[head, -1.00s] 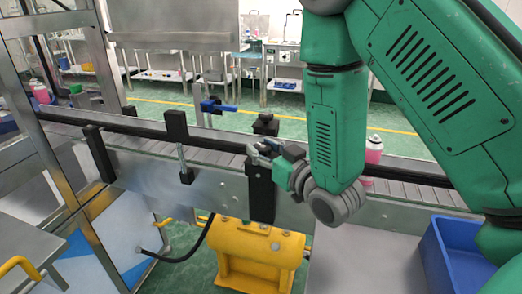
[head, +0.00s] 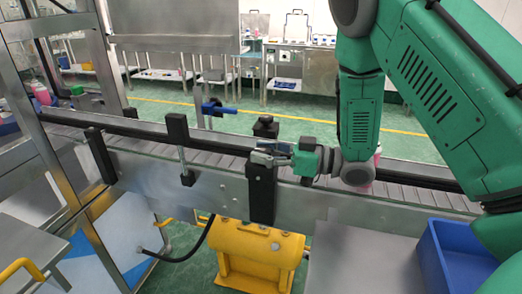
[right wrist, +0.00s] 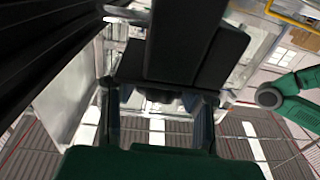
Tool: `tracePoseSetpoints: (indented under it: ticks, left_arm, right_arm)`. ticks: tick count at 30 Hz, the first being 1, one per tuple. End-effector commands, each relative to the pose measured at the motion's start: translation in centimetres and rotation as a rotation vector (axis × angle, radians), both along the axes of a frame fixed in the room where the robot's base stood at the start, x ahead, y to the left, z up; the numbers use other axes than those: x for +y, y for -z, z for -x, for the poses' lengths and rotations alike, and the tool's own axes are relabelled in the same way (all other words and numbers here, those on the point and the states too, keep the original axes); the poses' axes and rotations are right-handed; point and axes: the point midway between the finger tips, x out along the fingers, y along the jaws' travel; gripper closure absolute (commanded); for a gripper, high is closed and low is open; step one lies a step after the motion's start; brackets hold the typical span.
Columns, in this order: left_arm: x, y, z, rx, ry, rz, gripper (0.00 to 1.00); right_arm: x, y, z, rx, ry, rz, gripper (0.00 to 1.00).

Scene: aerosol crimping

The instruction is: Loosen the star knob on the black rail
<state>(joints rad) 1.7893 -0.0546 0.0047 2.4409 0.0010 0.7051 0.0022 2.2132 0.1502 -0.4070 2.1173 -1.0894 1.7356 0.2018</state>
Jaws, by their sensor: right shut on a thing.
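In the head view the gripper hides the star knob. In the right wrist view the star knob (right wrist: 165,103) shows as a dark, partly hidden shape below a large black block, between the two fingers of my right gripper (right wrist: 160,112). The fingers are closed on it. My left gripper is not in view.
A pink can (head: 376,160) is partly behind my right arm. A blue bin (head: 450,262) is at the lower right, a yellow stand (head: 258,250) below.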

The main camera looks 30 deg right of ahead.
Motion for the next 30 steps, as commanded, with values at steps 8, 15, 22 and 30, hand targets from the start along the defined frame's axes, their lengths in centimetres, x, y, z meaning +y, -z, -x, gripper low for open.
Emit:
tracePoseSetpoints:
  ticks: [8,15,22,30]
  left_arm:
    - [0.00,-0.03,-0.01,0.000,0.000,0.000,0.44]
    - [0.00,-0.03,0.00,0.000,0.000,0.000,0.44]
    - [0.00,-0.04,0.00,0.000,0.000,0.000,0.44]
    - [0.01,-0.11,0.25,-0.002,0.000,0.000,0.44]
  right_arm:
    - [-0.06,0.34,0.15,0.009,-0.018,0.002,0.97]
    - [-0.05,0.31,0.14,0.009,-0.017,0.001,0.97]
    - [-0.03,0.15,0.06,0.004,-0.018,0.001,0.44]
    - [-0.59,0.06,0.54,0.002,-0.016,-0.001,0.44]
